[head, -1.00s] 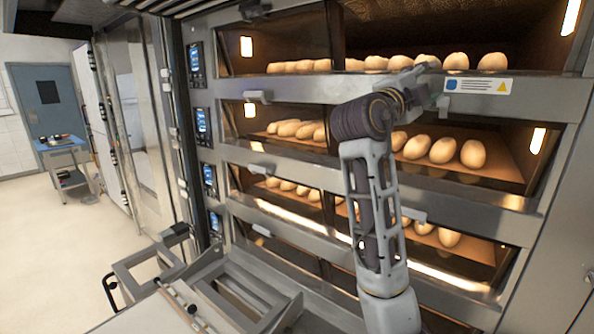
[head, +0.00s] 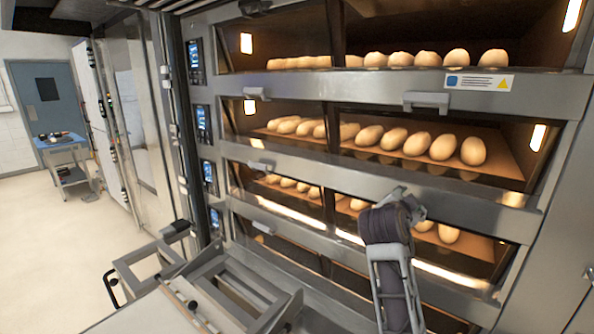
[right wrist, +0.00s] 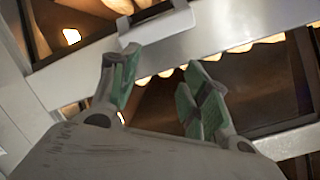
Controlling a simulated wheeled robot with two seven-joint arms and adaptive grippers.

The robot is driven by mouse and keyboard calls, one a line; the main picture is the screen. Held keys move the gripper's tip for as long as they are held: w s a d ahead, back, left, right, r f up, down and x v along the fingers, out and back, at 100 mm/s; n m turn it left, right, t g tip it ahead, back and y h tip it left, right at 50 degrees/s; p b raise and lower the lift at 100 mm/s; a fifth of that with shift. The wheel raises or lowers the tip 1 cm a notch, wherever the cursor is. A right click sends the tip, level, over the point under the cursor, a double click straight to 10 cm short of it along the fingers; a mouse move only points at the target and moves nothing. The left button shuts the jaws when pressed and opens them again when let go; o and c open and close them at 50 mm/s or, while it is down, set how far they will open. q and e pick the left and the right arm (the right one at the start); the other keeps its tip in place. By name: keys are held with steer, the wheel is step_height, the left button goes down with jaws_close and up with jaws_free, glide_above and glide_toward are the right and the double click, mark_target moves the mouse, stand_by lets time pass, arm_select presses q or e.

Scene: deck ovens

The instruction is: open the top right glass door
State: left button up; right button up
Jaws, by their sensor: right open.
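The top right glass door (head: 440,25) is in the upper right of the head view, with a row of pale rolls (head: 430,58) behind it. The metal rail below has a bar handle (head: 427,100); I cannot tell whether it belongs to this door. My right gripper (right wrist: 160,85) is open and empty in the right wrist view, its green-padded fingers apart. A metal handle (right wrist: 158,22) shows beyond the fingertips, touching neither finger. In the head view the right arm ends lower, in front of the third deck, with its fingers hidden. My left gripper is out of view.
Lower decks with rolls (head: 445,146) sit below, with smaller handles (head: 258,168) at left. A metal loader frame (head: 240,290) stands in front of the oven at lower left. Open floor (head: 60,250) lies farther left, with a blue cart (head: 65,145).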

steer(key=s+a+f+n+g+y, duration=0.15)
steer(key=s+f+n, duration=0.3)
steer(key=f, duration=0.75)
steer(key=s+f+n+g+y, duration=0.2)
steer(key=s+f+n+y, duration=0.3)
steer(key=f, duration=0.7)
steer(key=s+a+f+n+g+y, duration=0.1)
steer(key=s+a+f+n+g, duration=0.1)
steer(key=s+f, duration=0.45)
steer(key=s+a+f+n+g+y, duration=0.1)
steer(key=s+f+n+g, duration=0.15)
steer(key=s, duration=0.65)
steer(key=s+a+f+n+g+y, duration=0.1)
steer(key=s+a+f+n, duration=0.15)
steer(key=s+f, duration=0.4)
steer(key=s+f+g, duration=0.1)
steer(key=s+f, duration=0.2)
steer(key=f, duration=2.8)
steer(key=s+d+f, duration=0.2)
steer(key=s+f, duration=0.8)
steer(key=s, duration=0.1)
steer(key=s+d+f+g, duration=0.1)
steer(key=s+d+f, duration=0.1)
steer(key=s+f, duration=0.8)
steer(key=shift+s+d+f, duration=0.25)
steer(key=shift+s+d, duration=0.15)
steer(key=shift+s, duration=0.6)
